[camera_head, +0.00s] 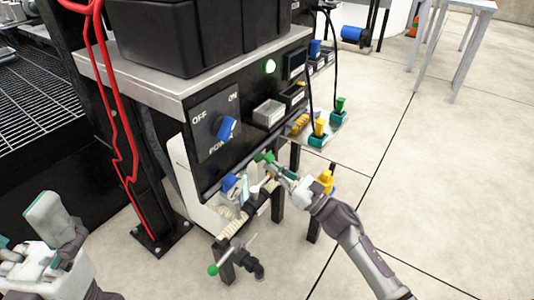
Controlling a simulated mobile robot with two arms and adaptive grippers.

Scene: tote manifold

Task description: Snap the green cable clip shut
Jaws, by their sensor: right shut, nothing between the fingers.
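A small green piece, which looks like the green cable clip (263,157), sits at the front of the black panel unit, below the white bin. My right gripper (276,169) is shut and empty, with its fingertips right beside the green piece. I cannot tell whether they touch it. The fingers partly cover the clip, and it is too small to tell whether it is open or shut. A blue clip-like piece (229,182) is to its left. My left gripper (48,232) is at the lower left, far from the clip, and its finger opening is unclear.
A yellow part (325,181) stands close to my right wrist. A green-ended valve handle (233,254) juts out below. Red cables (115,110) hang at left.

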